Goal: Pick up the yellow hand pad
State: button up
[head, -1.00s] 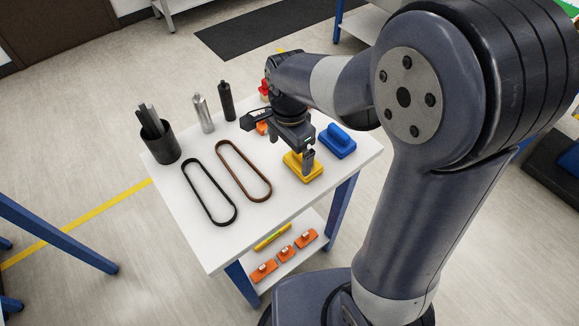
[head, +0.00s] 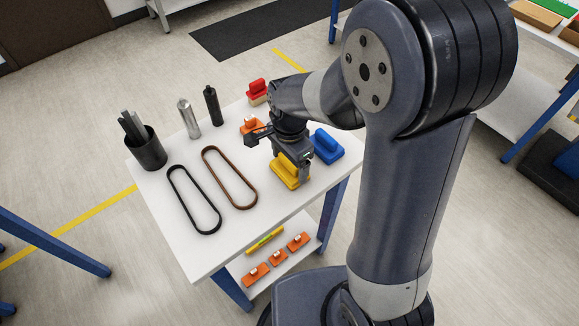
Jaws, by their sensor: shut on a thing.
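The yellow hand pad (head: 287,172) is at the right part of the white table (head: 222,245) in the head view. My gripper (head: 303,174) is right over it and shut on its raised handle. The fingers hide part of the handle. I cannot tell for sure whether the pad's base touches the table or is slightly above it.
A blue hand pad (head: 326,148) stands close on the right. A red pad (head: 257,90) and an orange item (head: 250,125) are behind. Brown (head: 229,178) and black (head: 193,199) belts lie left, with two bottles (head: 188,118) (head: 213,105) and a dark cup (head: 150,152) beyond.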

jog(key=c, duration=0.3)
jog(key=shift+r, duration=0.1)
notch_tip(320, 180, up, 10)
jog(key=shift+f, duration=0.1)
dwell(0.4)
